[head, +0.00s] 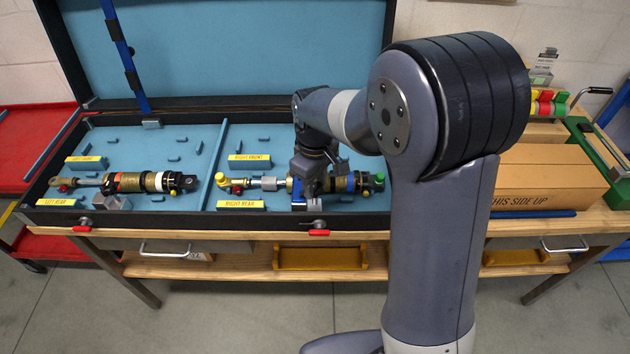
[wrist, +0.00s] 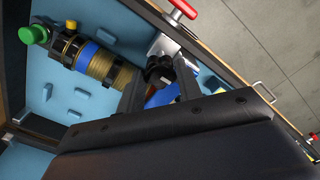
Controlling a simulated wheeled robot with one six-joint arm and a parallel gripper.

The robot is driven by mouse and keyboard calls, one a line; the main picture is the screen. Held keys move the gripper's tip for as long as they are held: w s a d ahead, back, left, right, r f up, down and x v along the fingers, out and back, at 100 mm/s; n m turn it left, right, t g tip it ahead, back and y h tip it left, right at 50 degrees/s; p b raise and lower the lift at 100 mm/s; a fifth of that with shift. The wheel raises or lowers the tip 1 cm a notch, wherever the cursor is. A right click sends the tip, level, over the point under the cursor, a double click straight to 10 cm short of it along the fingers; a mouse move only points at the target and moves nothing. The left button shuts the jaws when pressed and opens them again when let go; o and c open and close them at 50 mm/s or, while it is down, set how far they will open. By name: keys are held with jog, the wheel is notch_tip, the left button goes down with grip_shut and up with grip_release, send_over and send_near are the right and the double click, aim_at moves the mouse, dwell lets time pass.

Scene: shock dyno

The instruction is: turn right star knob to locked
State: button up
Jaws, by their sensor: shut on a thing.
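The right star knob (wrist: 159,70) is a small black lobed knob in the wrist view, beside a pale metal bracket (wrist: 164,46) at the case's front edge. My gripper (wrist: 160,80) has one finger on each side of the knob and is shut on it. My wrist hides the knob there. Whether the knob stands at locked cannot be read.
The blue-lined case (head: 205,130) lies open on a wooden bench. A second shock absorber (head: 130,182) lies in its left half. A red-handled latch (head: 318,232) sits on the front wall near my gripper. A cardboard box (head: 550,178) stands to the right.

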aim_at(315, 187)
dwell(0.3)
jog(key=o, duration=1)
jog(key=shift+c, duration=0.2)
notch_tip(315, 187, up, 11)
jog(key=shift+f, duration=0.2)
notch_tip(315, 187, down, 11)
jog(key=shift+r, duration=0.15)
jog(key=shift+r, duration=0.15)
